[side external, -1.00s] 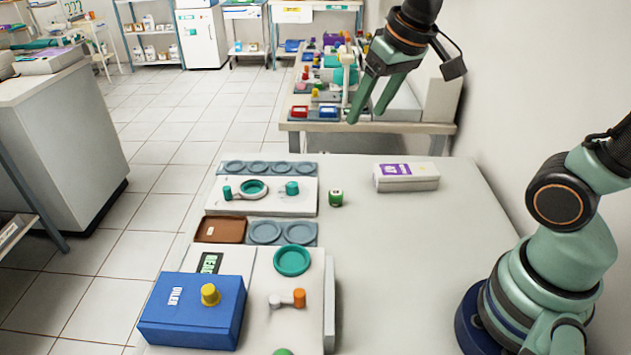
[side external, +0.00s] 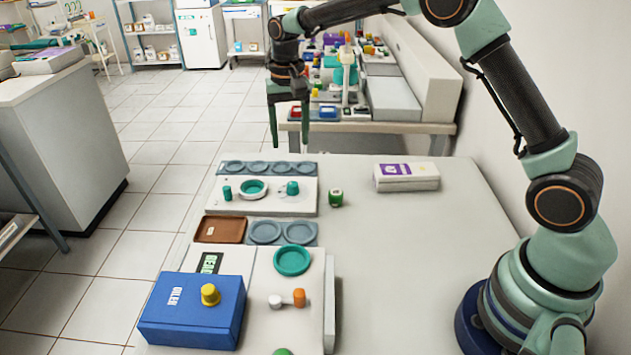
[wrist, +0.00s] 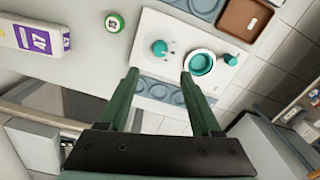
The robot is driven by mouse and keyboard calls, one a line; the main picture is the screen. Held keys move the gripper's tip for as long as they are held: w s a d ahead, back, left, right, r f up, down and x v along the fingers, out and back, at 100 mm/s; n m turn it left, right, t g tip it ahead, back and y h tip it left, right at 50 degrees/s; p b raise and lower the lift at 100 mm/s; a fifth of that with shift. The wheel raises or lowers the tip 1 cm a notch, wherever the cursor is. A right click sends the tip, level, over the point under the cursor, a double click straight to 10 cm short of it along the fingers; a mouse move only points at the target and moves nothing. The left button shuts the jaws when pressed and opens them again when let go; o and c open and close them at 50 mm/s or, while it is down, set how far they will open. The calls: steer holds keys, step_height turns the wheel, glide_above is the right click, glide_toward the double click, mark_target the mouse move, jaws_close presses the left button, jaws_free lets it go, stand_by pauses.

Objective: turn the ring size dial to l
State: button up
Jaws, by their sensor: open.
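A teal knob (side external: 292,188), which looks like the ring size dial, stands at the right of a white panel (side external: 270,206). In the wrist view the knob (wrist: 159,47) has small marks around it, too small to read, so its setting cannot be told. My gripper (side external: 290,146) points down above the far end of the table, higher than the panel and apart from the knob. In the wrist view my gripper (wrist: 160,74) has its fingers spread and nothing between them. The knob appears just beyond the gap between the fingertips.
A teal ring cup (side external: 253,187) and a small teal peg (side external: 227,193) share the panel. A small green-and-white jar (side external: 336,197) stands right of it. A purple-and-white box (side external: 406,177) lies farther right. A blue box (side external: 192,310) is in front. The table's right side is clear.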

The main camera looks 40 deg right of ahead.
mark_target(292, 183)
step_height(292, 183, down, 12)
steer(key=shift+f, duration=0.15)
stand_by(0.4)
jaws_close()
